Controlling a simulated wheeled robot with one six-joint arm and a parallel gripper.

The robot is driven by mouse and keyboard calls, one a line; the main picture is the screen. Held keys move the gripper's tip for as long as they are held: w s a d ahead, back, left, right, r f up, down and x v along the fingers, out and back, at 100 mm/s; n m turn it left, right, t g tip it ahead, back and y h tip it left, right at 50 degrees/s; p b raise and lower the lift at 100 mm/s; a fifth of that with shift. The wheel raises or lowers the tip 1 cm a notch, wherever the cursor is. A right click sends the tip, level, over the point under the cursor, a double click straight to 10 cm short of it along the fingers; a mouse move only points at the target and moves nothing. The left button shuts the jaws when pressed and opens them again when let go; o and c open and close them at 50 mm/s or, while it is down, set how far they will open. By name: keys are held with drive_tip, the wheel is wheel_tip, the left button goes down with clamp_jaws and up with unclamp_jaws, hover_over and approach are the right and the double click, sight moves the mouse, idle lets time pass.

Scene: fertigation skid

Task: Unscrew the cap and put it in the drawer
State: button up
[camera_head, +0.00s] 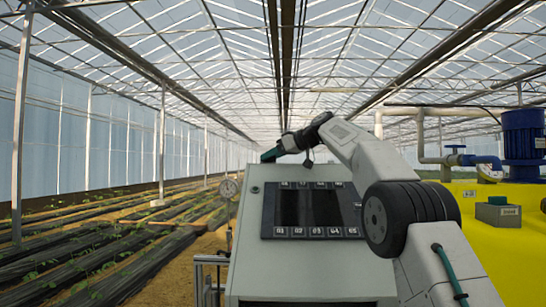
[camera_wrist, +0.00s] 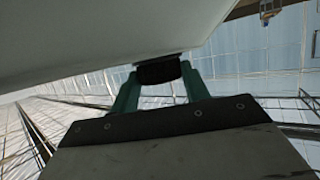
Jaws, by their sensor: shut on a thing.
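My gripper (camera_head: 270,155) is above the back left of the grey cabinet (camera_head: 246,235) in the head view, its teal fingers pointing left. In the wrist view my gripper (camera_wrist: 158,82) has its two teal fingers closed on a short black cap (camera_wrist: 158,72). The cap lies close against a pale grey surface (camera_wrist: 90,35); I cannot tell whether it is still attached to anything. The cap cannot be made out in the head view. No drawer is clearly seen in either view.
The cabinet carries a dark panel (camera_head: 312,210) with numbered labels. A round gauge (camera_head: 229,188) stands at its left. At the right are a yellow tank (camera_head: 510,255), a small grey box (camera_head: 497,212), a blue motor (camera_head: 523,135) and pipes (camera_head: 420,135). Planting rows (camera_head: 90,240) fill the left.

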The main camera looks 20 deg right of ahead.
drive_tip(key=o, duration=1.4)
